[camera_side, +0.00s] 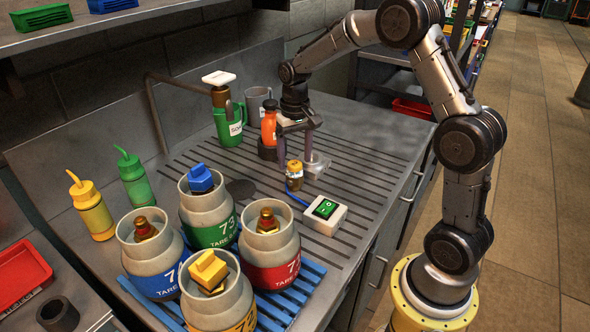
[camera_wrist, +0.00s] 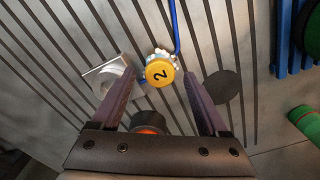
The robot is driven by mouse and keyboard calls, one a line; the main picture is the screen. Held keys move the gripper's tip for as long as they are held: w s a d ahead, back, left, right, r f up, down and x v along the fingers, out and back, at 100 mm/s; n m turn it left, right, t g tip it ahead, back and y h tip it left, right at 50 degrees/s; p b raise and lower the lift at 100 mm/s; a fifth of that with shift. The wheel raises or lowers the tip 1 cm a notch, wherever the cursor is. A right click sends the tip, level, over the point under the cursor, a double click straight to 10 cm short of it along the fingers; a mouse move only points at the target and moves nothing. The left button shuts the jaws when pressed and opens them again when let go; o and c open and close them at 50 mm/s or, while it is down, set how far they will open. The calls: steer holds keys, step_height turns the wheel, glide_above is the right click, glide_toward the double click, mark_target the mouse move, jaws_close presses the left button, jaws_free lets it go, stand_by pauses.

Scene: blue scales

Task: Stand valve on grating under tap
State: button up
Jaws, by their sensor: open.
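The valve (camera_side: 294,176) is a small brass body with a yellow cap. It stands upright on the slatted metal worktop, beside the silver block. In the wrist view its cap (camera_wrist: 160,72) shows the number 2. My gripper (camera_side: 294,146) is open, just above the valve and pointing down. In the wrist view the cap appears between the fingertips of my gripper (camera_wrist: 161,77), with no visible contact. A green mug (camera_side: 229,126) is on the grating (camera_side: 205,150) at the tap.
A silver block (camera_side: 317,164) stands right of the valve. A white box with a green switch (camera_side: 324,217) and blue cable is in front. Several gas cylinders (camera_side: 208,222) stand on a blue pallet (camera_side: 305,293) at front left. An orange bottle (camera_side: 268,128) and grey mug (camera_side: 257,103) stand behind.

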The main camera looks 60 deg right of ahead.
step_height(320, 180, up, 6)
steer(key=shift+r, duration=0.15)
steer(key=s+a+r+n+t, duration=0.2)
steer(key=s+a+r, duration=0.2)
steer(key=s, duration=0.4)
steer(key=s+a+r+n+t, duration=0.1)
steer(key=s+a+r, duration=0.3)
steer(key=s, duration=0.4)
steer(key=shift+s+a+r+n+t, duration=0.3)
steer(key=shift+a+n+t, duration=0.15)
steer(key=shift+a, duration=0.4)
steer(key=shift+o, duration=0.3)
steer(key=s+a+f+n+t, duration=0.1)
steer(key=s+a+f+n, duration=0.1)
steer(key=s, duration=0.5)
steer(key=shift+s+t, duration=0.25)
steer(key=shift+t, duration=0.1)
steer(key=shift+s+a+f, duration=0.15)
steer(key=shift+s+f, duration=0.1)
